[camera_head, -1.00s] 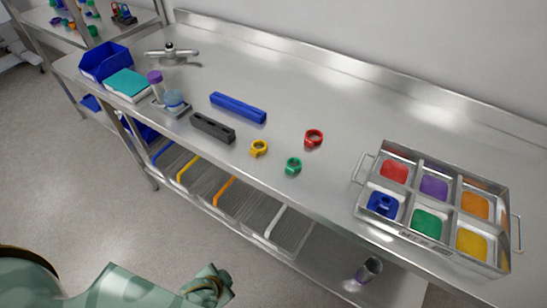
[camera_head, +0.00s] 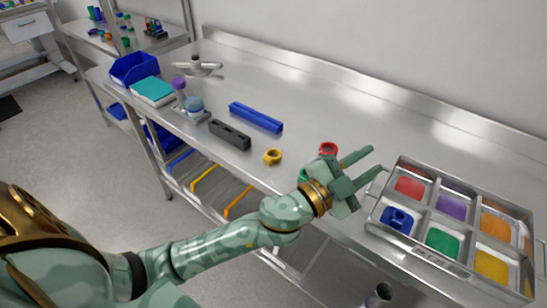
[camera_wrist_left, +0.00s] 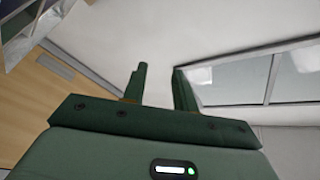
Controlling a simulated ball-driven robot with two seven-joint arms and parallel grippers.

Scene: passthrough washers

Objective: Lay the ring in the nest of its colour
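A red ring (camera_head: 328,148) lies on the bench just behind my left gripper. A yellow ring (camera_head: 272,157) lies to its left. A green ring (camera_head: 303,175) is mostly hidden behind my left wrist. A blue ring (camera_head: 398,218) lies in the blue nest of the metal tray (camera_head: 428,262). The tray's other nests are red (camera_head: 409,187), purple (camera_head: 452,206), orange (camera_head: 496,226), green (camera_head: 442,241) and yellow (camera_head: 491,266). My left gripper (camera_head: 365,163) is open and empty, between the rings and the tray. In the left wrist view its fingers (camera_wrist_left: 161,88) stand apart. My right gripper is not in view.
A blue bar (camera_head: 256,117) and a black slotted block (camera_head: 230,134) lie on the bench left of the rings. A blue bin (camera_head: 134,68), a teal box (camera_head: 153,90) and small bottles stand at the left end. The bench middle behind the rings is clear.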

